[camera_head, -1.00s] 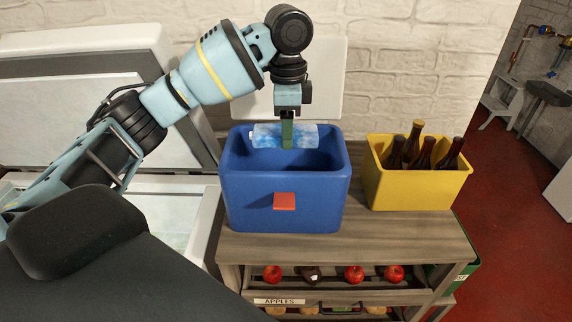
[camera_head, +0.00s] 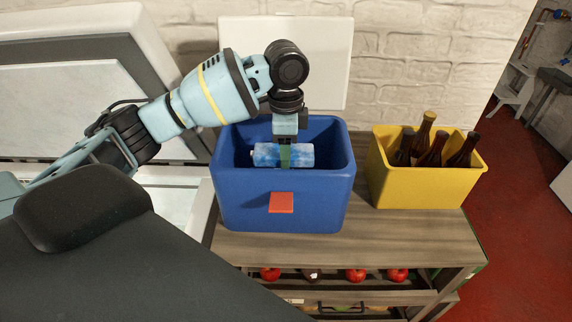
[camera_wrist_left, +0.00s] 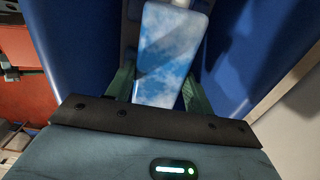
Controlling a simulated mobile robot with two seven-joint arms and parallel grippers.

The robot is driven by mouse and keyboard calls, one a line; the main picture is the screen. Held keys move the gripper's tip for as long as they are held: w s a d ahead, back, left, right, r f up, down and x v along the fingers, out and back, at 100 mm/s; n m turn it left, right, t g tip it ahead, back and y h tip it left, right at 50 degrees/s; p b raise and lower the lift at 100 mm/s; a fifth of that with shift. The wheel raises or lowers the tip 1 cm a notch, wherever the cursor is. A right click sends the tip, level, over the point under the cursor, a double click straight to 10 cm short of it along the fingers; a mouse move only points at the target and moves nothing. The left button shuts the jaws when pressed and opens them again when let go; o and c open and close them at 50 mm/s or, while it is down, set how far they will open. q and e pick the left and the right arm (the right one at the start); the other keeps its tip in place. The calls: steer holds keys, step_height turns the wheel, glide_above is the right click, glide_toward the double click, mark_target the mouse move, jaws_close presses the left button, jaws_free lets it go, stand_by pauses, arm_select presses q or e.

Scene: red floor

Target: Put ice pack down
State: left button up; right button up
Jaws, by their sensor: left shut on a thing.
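The ice pack (camera_head: 268,155) is a blue and white mottled slab. My left gripper (camera_head: 285,158) is shut on it and holds it level inside the opening of the blue cooler box (camera_head: 250,203), below the rim. In the left wrist view the ice pack (camera_wrist_left: 170,52) sits between the two green fingers of the left gripper (camera_wrist_left: 158,90), with blue cooler walls (camera_wrist_left: 70,40) on both sides. The cooler's floor is hidden in the head view, and I cannot tell whether the pack touches it. My right gripper is not in view.
The cooler stands on a wooden shelf unit (camera_head: 400,225). A yellow crate (camera_head: 425,187) with several dark bottles (camera_head: 430,145) stands to its right, with a narrow gap between. An open white chest freezer (camera_head: 80,95) is at the left. Red apples (camera_head: 355,275) lie on the shelf below.

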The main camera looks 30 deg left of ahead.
arm_select(q)
steer(key=shift+f, duration=2.45)
steer(key=o, duration=1.1)
steer(key=shift+f, duration=0.15)
step_height(320, 180, up, 12)
steer(key=shift+r, duration=0.15)
